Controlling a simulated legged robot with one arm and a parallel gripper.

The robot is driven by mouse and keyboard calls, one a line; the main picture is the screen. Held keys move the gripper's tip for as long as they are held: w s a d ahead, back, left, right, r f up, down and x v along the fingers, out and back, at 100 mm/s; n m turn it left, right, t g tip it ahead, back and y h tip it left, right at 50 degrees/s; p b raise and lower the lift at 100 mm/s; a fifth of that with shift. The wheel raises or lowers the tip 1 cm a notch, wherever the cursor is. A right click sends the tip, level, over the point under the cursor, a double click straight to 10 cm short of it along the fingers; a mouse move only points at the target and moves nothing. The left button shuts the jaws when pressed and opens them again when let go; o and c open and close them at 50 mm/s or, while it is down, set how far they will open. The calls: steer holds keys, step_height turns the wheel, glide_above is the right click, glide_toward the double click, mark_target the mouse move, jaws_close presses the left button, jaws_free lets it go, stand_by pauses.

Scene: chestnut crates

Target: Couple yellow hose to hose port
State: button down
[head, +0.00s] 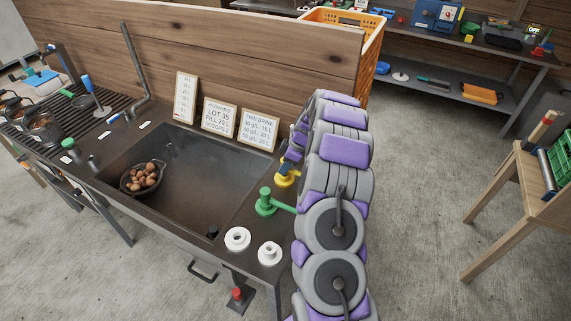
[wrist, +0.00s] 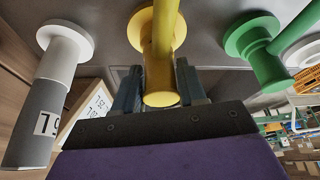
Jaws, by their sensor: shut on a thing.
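A yellow fitting (head: 286,179) with a round flange stands on the sink counter, right of the basin and partly hidden by my arm. In the wrist view, my gripper (wrist: 160,82) is shut on the yellow piece (wrist: 163,40), with one dark finger on each side of its round body. In the head view, my gripper (head: 288,166) is mostly hidden behind my arm. No long hose shows clearly. Two white ring-shaped fittings (head: 237,238) (head: 269,252) sit at the counter's front right; I cannot tell which part is the hose port.
A green fitting (head: 266,203) stands close to the yellow one, also in the wrist view (wrist: 255,50). A white flange with a grey cylinder (wrist: 40,110) is at left there. The sink basin (head: 205,185) holds a bowl of chestnuts (head: 142,178). Signs (head: 220,118) lean behind it.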

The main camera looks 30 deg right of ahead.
steer(key=shift+r, duration=1.85)
